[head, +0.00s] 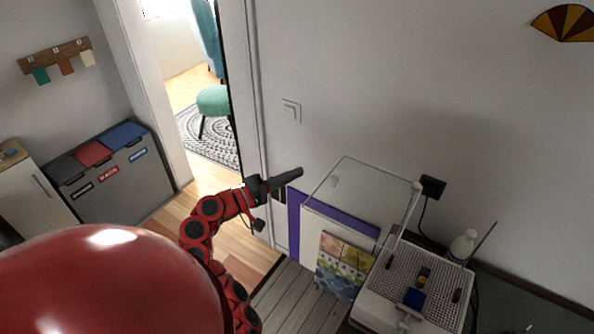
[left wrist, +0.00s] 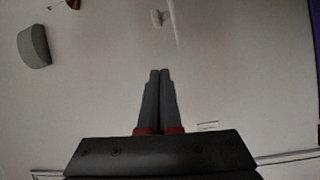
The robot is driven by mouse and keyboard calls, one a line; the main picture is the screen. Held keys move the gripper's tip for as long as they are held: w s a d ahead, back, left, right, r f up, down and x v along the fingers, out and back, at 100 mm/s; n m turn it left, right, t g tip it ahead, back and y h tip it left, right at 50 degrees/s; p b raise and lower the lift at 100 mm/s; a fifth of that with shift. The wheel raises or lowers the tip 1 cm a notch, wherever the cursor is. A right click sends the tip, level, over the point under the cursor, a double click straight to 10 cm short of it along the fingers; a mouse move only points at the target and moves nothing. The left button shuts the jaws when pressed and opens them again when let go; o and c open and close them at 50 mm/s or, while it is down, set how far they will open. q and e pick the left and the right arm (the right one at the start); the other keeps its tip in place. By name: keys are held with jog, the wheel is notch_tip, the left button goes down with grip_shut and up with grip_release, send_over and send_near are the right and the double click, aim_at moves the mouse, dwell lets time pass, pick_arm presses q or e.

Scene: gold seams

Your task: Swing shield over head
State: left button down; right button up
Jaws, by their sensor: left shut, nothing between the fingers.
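The clear shield (head: 362,198) is a see-through panel with thin pale edges. It stands out to the left of the white machine (head: 370,306), joined near a pale rod (head: 405,215); its panel is not over the perforated bed. A small pale knob (head: 333,181) sits near its left end; a pale knob also shows at the top of the left wrist view (left wrist: 160,18). The head (head: 414,297), with a blue block, is uncovered over the bed. My left gripper (head: 300,172) is shut and empty, just left of the shield, apart from the knob. My right gripper is out of view.
A purple board (head: 294,222) and a patterned panel (head: 342,265) stand below the shield. A black wall plug (head: 432,187) with a cable and a white bottle (head: 462,246) are behind the machine.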

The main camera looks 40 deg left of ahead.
pick_arm(q)
jog(key=w+d+p, duration=0.4)
jog(key=d+p, duration=0.2)
jog(key=shift+w+f, duration=0.15)
jog(key=shift+w, duration=0.25)
